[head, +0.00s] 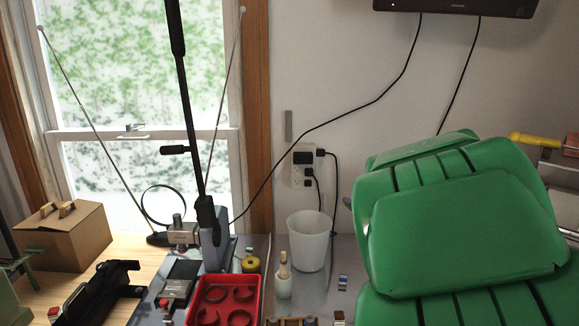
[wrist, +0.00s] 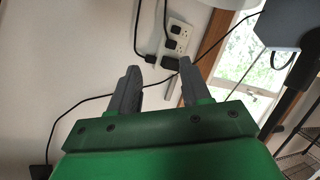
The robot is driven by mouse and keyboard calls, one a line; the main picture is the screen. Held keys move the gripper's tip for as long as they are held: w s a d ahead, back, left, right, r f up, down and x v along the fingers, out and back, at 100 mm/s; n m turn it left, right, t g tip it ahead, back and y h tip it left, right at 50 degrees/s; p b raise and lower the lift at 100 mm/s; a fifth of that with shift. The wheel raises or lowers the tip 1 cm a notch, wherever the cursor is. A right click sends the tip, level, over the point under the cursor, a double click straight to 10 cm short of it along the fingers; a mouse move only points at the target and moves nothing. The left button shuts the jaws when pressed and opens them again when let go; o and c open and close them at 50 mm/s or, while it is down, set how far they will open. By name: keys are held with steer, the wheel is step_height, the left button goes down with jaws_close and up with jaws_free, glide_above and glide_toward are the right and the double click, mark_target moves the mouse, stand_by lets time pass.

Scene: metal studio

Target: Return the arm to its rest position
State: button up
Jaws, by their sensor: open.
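My gripper (wrist: 158,90) shows in the wrist view with its two grey fingers apart and nothing between them. It points toward the wall with the outlet and the window. In the head view my green arm (head: 465,235) fills the right side, and the fingers cannot be made out there. The arm hides part of the bench and wall behind it.
A white cup (head: 310,242) stands on the bench left of my arm. A red tray (head: 228,300), a cardboard box (head: 64,236) and a tall black stand (head: 190,110) are farther left. Cables hang along the wall from a power outlet (head: 304,165). A dark monitor (head: 460,6) hangs above.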

steer(key=s+d+r+m+g+h, duration=0.2)
steer(key=s+d+r+m+h, duration=0.35)
steer(key=d+h, duration=0.2)
steer(key=s+a+f+m+g+y, duration=0.1)
steer(key=s+a+f+g, duration=0.2)
steer(key=s, duration=1)
steer(key=s+a+f+g+y, duration=0.2)
steer(key=s+f+g, duration=0.4)
steer(key=s, duration=0.8)
steer(key=s+a+f+m+g+y, duration=0.1)
steer(key=s+a+f+g, duration=0.3)
steer(key=s+f, duration=0.4)
steer(key=s+a, duration=0.1)
steer(key=s, duration=0.5)
steer(key=shift+f+m+g, duration=0.15)
steer(key=shift+m+g, duration=0.2)
steer(key=shift+g, duration=0.05)
steer(key=shift+a, duration=0.1)
